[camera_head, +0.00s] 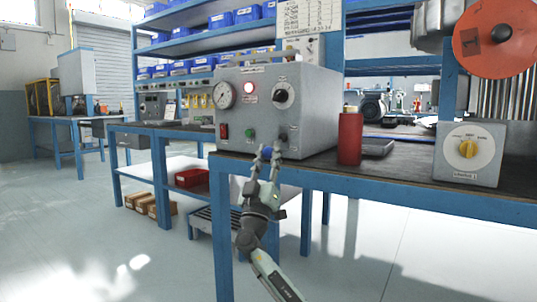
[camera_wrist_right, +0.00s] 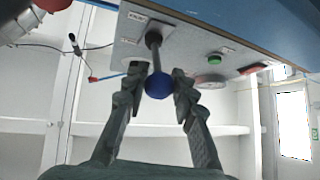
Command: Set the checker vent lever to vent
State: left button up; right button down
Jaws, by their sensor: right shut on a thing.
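The checker (camera_head: 312,112) is a grey box on the bench with a gauge, a lit red lamp, a dial, a red switch and a green button on its front. Its vent lever shows in the right wrist view as a dark stem ending in a blue ball knob (camera_wrist_right: 159,86). In the head view a bit of the blue knob (camera_head: 268,150) shows between the fingertips, low on the front panel. My right gripper (camera_head: 266,153) is shut on the knob, one finger on each side, also seen in the wrist view (camera_wrist_right: 158,92). The lever's labels are too small to read. My left gripper is out of view.
A red cylinder (camera_head: 350,139) stands close to the checker's right side. The blue bench edge (camera_head: 400,192) runs below the checker. The floor in front is open.

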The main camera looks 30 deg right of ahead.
jog(key=shift+f, duration=0.1)
jog(key=c, duration=1.2)
grip_release()
jog(key=v, duration=1.2)
